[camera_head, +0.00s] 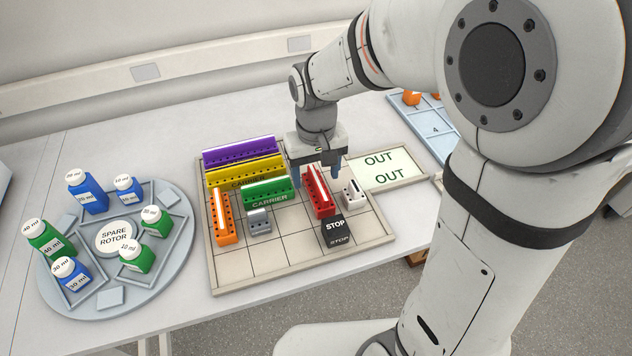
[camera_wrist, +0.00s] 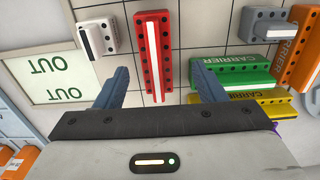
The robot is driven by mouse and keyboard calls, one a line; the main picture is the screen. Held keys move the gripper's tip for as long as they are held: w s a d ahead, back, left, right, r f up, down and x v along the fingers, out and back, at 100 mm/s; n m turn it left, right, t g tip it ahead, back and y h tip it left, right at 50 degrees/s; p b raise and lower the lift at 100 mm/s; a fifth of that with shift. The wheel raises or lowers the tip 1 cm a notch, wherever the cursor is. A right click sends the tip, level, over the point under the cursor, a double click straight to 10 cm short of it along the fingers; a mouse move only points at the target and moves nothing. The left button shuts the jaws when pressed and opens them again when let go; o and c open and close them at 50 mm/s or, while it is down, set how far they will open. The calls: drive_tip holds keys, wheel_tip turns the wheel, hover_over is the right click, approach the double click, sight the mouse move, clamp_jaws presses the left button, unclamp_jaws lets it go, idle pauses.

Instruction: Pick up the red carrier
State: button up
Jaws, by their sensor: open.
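The red carrier (camera_head: 319,191) stands on the gridded board, between the green carrier and a small white block. My gripper (camera_head: 318,180) is over its far end, fingers pointing down. In the wrist view the red carrier (camera_wrist: 153,50) runs lengthwise, with a white strip along it and dark holes. My gripper (camera_wrist: 160,84) is open there, one blue finger on each side of the carrier's near end, with gaps on both sides. I cannot tell how far the fingertips are above the board.
The gridded board (camera_head: 270,262) also bears a green carrier (camera_head: 268,190), yellow (camera_head: 245,172), purple (camera_head: 240,152) and orange (camera_head: 222,218) carriers, a grey block (camera_head: 260,222), a white block (camera_head: 353,194) and a black STOP block (camera_head: 335,231). An OUT pad (camera_head: 385,169) lies right. A spare rotor (camera_head: 115,236) holds bottles.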

sight(318, 181)
drive_tip(key=f, duration=0.6)
drive_tip(key=shift+w+d, duration=0.2)
drive_tip(key=shift+d, duration=0.05)
drive_tip(key=shift+c, duration=0.4)
drive_tip(key=c, duration=1)
